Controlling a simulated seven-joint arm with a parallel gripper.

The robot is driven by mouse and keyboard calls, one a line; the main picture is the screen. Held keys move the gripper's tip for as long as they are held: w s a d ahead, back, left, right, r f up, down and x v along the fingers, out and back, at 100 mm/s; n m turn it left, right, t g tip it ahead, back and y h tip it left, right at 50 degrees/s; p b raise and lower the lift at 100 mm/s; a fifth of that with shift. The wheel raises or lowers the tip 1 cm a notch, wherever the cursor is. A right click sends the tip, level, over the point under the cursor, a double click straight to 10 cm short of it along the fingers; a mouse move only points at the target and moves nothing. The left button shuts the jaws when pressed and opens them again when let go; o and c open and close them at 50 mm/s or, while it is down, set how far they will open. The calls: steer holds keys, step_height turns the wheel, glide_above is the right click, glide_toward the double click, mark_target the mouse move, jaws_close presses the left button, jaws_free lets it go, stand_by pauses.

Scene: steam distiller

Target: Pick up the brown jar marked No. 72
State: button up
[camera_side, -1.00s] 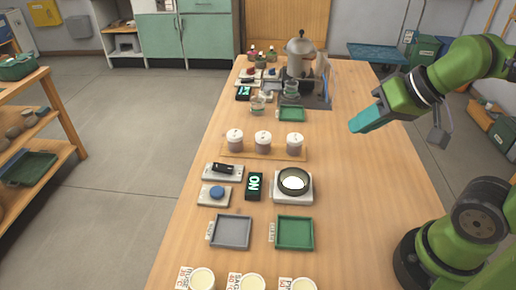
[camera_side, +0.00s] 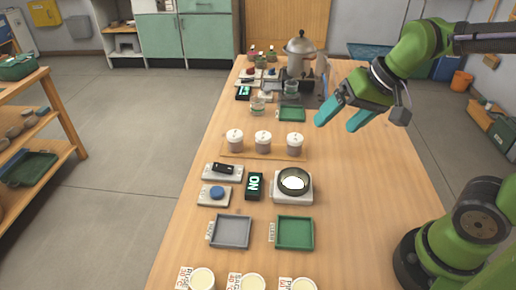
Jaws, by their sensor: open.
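Three small jars with pale lids stand in a row on a thin wooden board (camera_side: 226,154) in the middle of the table: a left jar (camera_side: 235,145), a middle jar (camera_side: 263,146) and a right jar (camera_side: 295,149). Their bodies look pale brownish-grey, and their markings are too small to read, so I cannot tell which one is No. 72. My gripper (camera_side: 336,125), with teal fingers, is open and empty. It hangs above the table, to the right of and apart from the right jar, with its fingers pointing down and left.
A white scale with a black-rimmed dish (camera_side: 293,182), a lit display (camera_side: 255,186), a grey tray (camera_side: 231,232) and a green tray (camera_side: 294,233) lie in front. A metal still (camera_side: 300,55) and glassware stand behind. The table's right side is mostly clear.

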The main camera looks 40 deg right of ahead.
steer(key=w+f+m+g, duration=0.1)
steer(key=w+f+m, duration=0.1)
steer(key=w+m, duration=0.7)
steer(key=m, duration=1.6)
glide_toward(234, 134)
steer(key=shift+x, duration=4.55)
steer(key=shift+w, duration=0.1)
steer(key=shift+c, duration=0.5)
